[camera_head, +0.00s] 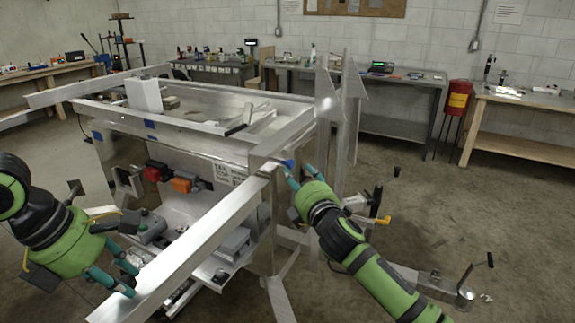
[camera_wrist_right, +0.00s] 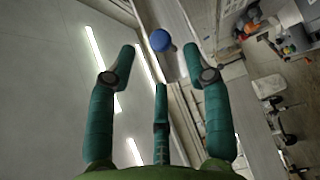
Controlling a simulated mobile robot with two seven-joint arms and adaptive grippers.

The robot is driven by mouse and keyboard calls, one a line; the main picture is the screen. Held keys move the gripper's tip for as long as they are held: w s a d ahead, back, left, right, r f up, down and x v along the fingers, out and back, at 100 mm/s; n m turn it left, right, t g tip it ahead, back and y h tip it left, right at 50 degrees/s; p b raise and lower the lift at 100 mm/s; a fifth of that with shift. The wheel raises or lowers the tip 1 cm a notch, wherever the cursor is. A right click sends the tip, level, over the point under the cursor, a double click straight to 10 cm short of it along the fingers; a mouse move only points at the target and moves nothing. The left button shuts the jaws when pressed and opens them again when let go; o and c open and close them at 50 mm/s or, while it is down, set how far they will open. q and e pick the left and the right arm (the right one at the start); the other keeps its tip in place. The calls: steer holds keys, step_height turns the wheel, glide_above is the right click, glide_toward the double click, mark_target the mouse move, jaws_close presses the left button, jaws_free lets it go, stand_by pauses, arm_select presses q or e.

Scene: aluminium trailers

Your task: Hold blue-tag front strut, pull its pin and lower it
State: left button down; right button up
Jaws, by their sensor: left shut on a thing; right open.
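The front strut (camera_head: 205,240) is a long silvery aluminium bar running from the lower left up to the trailer corner. My left gripper (camera_head: 132,280) is shut on its near, lower-left end. A round blue knob (camera_head: 288,163), seemingly the pin's head, sits at the strut's far end by the corner. It also shows in the right wrist view (camera_wrist_right: 160,40), beyond the fingertips. My right gripper (camera_head: 300,176) is open just in front of the knob, with its fingers (camera_wrist_right: 160,75) spread and nothing between them. The pin's shaft is hidden. Blue tags (camera_head: 150,124) mark the trailer's side rail.
The aluminium trailer frame (camera_head: 200,145) fills the middle, with red and orange lamps on its side. Upright silver plates (camera_head: 350,115) stand right of the corner, close to my right arm. Workbenches (camera_head: 530,100) line the walls.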

mark_target(292, 166)
steer(key=x, duration=0.6)
steer(key=shift+d+r, duration=0.1)
steer(key=shift+w+a, duration=0.35)
steer(key=shift+w, duration=0.3)
jaws_close()
